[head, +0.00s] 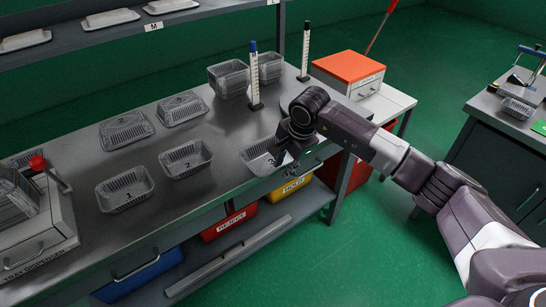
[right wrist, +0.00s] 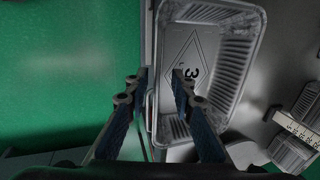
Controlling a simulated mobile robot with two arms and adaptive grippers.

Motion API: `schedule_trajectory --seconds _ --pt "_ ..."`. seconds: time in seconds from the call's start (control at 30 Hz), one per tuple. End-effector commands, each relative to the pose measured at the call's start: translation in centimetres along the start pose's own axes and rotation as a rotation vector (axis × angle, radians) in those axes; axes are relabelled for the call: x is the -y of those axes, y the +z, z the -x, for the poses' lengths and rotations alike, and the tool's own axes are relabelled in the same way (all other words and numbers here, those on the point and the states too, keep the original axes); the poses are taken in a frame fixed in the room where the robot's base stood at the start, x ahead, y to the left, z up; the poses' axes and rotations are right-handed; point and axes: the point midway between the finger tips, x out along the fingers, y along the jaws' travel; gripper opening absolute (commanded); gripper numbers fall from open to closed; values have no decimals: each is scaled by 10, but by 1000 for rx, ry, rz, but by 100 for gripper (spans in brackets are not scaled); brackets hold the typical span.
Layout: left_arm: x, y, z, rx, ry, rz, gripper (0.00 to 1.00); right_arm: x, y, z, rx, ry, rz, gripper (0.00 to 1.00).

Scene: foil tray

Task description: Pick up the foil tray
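A silver foil tray marked 3 (head: 256,154) sits upright at the front edge of the steel bench, partly covered by my right gripper. My right gripper (head: 284,153) is over the tray's right end. In the right wrist view the same tray (right wrist: 234,76) fills the upper middle. There my right gripper (right wrist: 160,76) is open, with one finger outside the tray's near wall and the other inside it. The wall and rim lie between the fingers. Whether either finger touches it I cannot tell. My left gripper is not in view.
Trays marked 1 (head: 125,190) and 2 (head: 186,160) stand left along the bench (head: 85,195). Upturned trays (head: 127,131) and a stack (head: 229,78) are behind. Two upright gauges (head: 254,80) stand beyond tray 3. A tray dispenser (head: 40,235) is at far left.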

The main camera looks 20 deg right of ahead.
Motion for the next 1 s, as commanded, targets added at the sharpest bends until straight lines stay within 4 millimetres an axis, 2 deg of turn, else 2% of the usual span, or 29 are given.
schedule_trajectory --seconds 0.17,0.37,0.83,1.0 --pt "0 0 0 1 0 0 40 0 0 0 0 -1 0 22" --pt "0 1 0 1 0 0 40 0 0 0 0 -1 0 0" --pt "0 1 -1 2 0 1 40 0 0 1 0 1 0 0" --pt "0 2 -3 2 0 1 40 4 -1 11 -1 -3 0 0"
